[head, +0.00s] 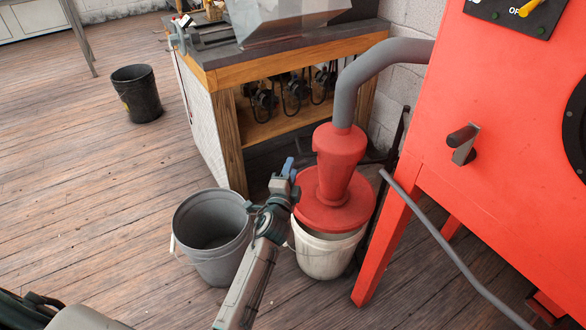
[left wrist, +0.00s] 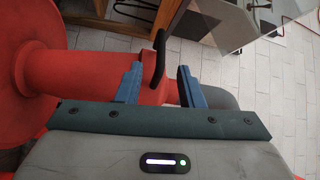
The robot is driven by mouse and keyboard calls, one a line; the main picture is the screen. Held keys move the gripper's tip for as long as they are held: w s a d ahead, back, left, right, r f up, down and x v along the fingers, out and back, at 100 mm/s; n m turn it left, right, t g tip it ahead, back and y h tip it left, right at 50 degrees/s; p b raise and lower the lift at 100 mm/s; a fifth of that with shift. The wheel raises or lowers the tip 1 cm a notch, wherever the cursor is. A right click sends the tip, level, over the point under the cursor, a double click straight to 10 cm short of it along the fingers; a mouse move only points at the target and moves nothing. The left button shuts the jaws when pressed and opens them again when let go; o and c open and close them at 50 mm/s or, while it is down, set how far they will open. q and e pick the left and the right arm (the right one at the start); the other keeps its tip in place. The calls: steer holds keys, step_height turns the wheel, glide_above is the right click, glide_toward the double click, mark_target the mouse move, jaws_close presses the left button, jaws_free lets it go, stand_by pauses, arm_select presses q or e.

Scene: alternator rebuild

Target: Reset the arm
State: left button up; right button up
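My left arm reaches up from the bottom middle of the head view. Its left gripper (head: 288,167) has blue fingers and is in front of the red cyclone dust collector (head: 338,165). In the left wrist view the left gripper (left wrist: 158,78) has its two blue fingers apart, with nothing held between them. The red cyclone body (left wrist: 100,66) shows behind and beside the fingers there; I cannot tell whether they touch it. My right gripper is in neither view.
A white bucket (head: 325,256) stands under the cyclone, a grey open bucket (head: 208,245) left of it. A red cabinet (head: 500,130) with a grey hose (head: 388,58) is at right. A workbench (head: 290,58) and black bin (head: 136,95) are behind. Wooden floor (head: 70,190) at left is clear.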

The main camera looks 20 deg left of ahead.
arm_select(q)
steer(key=shift+s+r, duration=0.1)
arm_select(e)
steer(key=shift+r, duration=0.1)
